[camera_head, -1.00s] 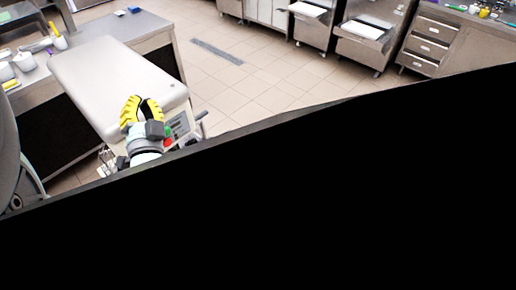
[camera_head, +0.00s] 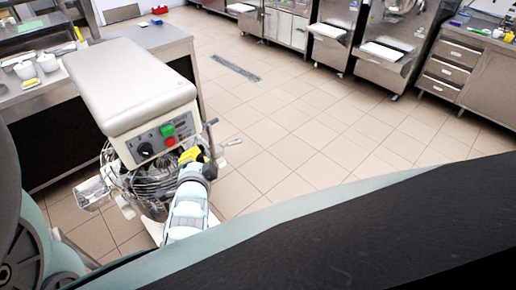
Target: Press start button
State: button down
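The mixer (camera_head: 130,85) stands at the left, with a white top and a grey front control panel (camera_head: 160,140). The panel carries a green button (camera_head: 167,130), a red button (camera_head: 170,142) just below it and a dark knob (camera_head: 145,150) to the left. My gripper (camera_head: 192,154), black with yellow fingers, is just below and right of the red button. I cannot tell whether it touches the panel. My wrist hides part of the fingers, so their opening is unclear.
A wire guard and bowl (camera_head: 150,185) sit under the mixer head. A lever (camera_head: 212,135) sticks out at the mixer's right side. A steel counter (camera_head: 150,40) with white containers stands behind it. Steel machines (camera_head: 385,60) line the back. The tiled floor (camera_head: 300,120) between is clear.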

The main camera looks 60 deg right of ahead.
aim_at(167, 131)
jog(key=shift+w, duration=0.1)
jog(key=w+d+p, duration=0.1)
jog(key=w+d, duration=0.1)
jog(key=w, duration=0.6)
jog(key=shift+w, duration=0.2)
jog(key=shift+w, duration=0.1)
dwell(1.3)
jog(key=shift+w+d, duration=0.15)
jog(key=shift+w, duration=0.15)
